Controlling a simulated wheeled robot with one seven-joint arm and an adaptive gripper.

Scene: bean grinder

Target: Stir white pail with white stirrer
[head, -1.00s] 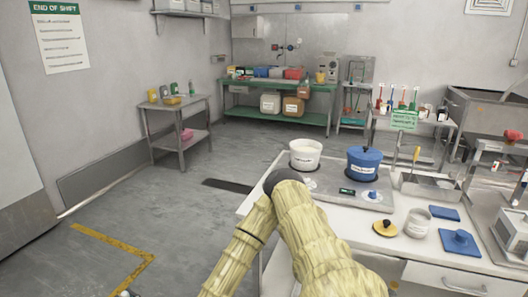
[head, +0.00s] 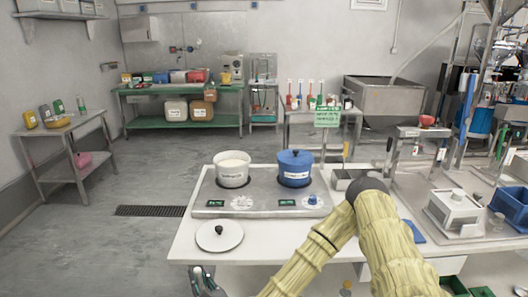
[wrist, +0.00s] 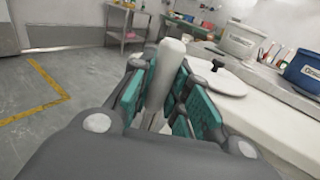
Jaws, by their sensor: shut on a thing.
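The white pail (head: 232,172) stands open on the left plate of the grey hob unit, with pale contents up near its rim. It also shows at the upper right of the wrist view (wrist: 240,40). My gripper (head: 207,282) is low at the bottom of the head view, in front of the table's front edge and below the pail. In the wrist view my gripper (wrist: 155,100) is shut on the white stirrer (wrist: 168,68), whose rounded handle sticks up between the teal pads. The stirrer's lower end is hidden. Stirrer and pail are apart.
A blue lidded pot (head: 295,170) stands right of the pail. A white lid (head: 219,236) with a dark knob lies on the white table (head: 190,246) in front of the hob (head: 262,205). A white grinder-like box (head: 457,210) stands at the right. The floor left of the table is clear.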

